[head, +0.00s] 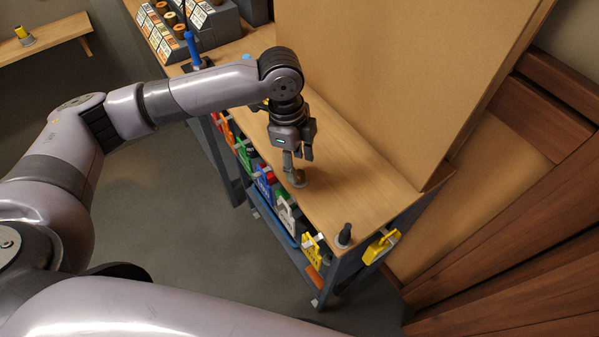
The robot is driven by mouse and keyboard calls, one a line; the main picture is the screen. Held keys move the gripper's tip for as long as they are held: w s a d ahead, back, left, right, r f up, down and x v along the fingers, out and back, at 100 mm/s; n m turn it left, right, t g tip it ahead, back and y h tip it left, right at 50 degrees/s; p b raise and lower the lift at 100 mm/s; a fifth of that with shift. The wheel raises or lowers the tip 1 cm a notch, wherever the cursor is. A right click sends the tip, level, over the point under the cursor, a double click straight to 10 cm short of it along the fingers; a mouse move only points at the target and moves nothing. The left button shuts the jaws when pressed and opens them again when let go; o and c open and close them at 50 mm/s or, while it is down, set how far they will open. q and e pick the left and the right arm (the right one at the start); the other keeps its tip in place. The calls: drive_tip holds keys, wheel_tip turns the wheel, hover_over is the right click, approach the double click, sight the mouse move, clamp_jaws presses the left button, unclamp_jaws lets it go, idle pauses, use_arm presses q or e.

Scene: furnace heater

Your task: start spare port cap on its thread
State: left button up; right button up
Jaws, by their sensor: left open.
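My left gripper (299,158) is open and points down over the wooden bench top, near its front edge. Just below its fingers a small grey-brown round fitting (298,180) stands on the bench. The fingers partly cover it, and I cannot tell whether they touch it. A dark upright piece on a pale round base (344,236) stands at the bench's near right corner. I cannot tell which of these two is the spare port cap, and no thread can be made out. My right gripper is not in view.
A large tan panel (400,70) rises behind the bench (345,170). Coloured tags (286,213) hang along the front edge, and a yellow one (381,246) at the right end. A blue-handled tool (193,50) and bins (165,30) stand at the back left. The bench between the two fittings is clear.

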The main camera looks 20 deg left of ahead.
sight(299, 172)
use_arm(q)
wheel_tip(299, 172, down, 4)
drive_tip(key=shift+w+d+r+p, duration=0.1)
drive_tip(key=shift+p, duration=0.35)
drive_tip(key=shift+f, duration=0.25)
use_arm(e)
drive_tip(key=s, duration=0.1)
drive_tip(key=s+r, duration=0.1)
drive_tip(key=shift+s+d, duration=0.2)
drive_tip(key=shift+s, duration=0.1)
use_arm(q)
drive_tip(key=shift+c, duration=0.3)
drive_tip(key=c, duration=0.4)
clamp_jaws()
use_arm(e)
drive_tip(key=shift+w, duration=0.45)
